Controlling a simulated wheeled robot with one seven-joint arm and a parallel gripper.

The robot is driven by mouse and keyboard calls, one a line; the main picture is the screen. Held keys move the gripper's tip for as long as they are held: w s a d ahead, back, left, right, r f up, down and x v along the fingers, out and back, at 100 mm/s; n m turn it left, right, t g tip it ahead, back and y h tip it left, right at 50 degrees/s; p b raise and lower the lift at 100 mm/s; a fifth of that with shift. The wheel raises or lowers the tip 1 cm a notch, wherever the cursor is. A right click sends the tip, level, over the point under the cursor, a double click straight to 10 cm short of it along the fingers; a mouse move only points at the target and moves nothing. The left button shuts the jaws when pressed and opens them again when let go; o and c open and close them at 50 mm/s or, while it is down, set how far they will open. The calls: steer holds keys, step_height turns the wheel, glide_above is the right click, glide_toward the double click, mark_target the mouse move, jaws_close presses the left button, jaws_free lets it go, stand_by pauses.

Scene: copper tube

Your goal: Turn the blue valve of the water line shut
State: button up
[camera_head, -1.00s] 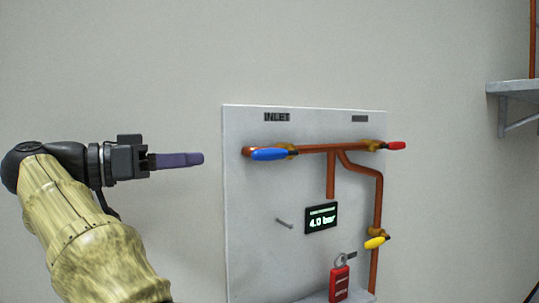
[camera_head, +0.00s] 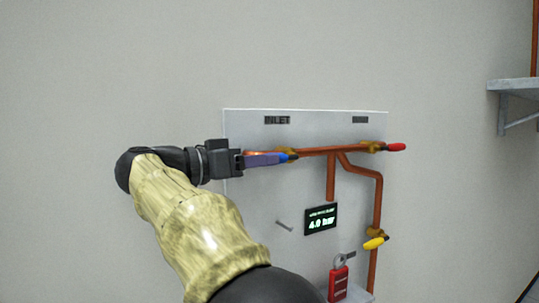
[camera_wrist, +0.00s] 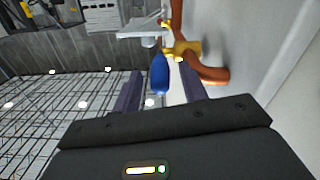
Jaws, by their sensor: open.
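The blue valve handle (camera_head: 289,157) sits on the upper copper pipe under the INLET label, roughly in line with the pipe. In the head view my gripper's purple fingers hide most of it. In the wrist view the blue handle (camera_wrist: 160,75) lies between my two fingers, with its brass valve body (camera_wrist: 183,49) beyond. My gripper (camera_head: 280,158) is open, with a finger on either side of the handle; it also shows in the wrist view (camera_wrist: 158,90). Gaps show on both sides of the handle, so I see no grip on it.
The grey panel (camera_head: 250,205) also bears a red-handled valve (camera_head: 396,147), a yellow-handled valve (camera_head: 375,243), a pressure display (camera_head: 321,219) reading about 4.0 bar, a peg (camera_head: 285,225) and a red padlock (camera_head: 339,283). A wall shelf (camera_head: 515,86) is at far right.

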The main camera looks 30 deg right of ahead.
steer(key=shift+d+p, duration=0.3)
steer(key=shift+d, duration=1.15)
jaws_close()
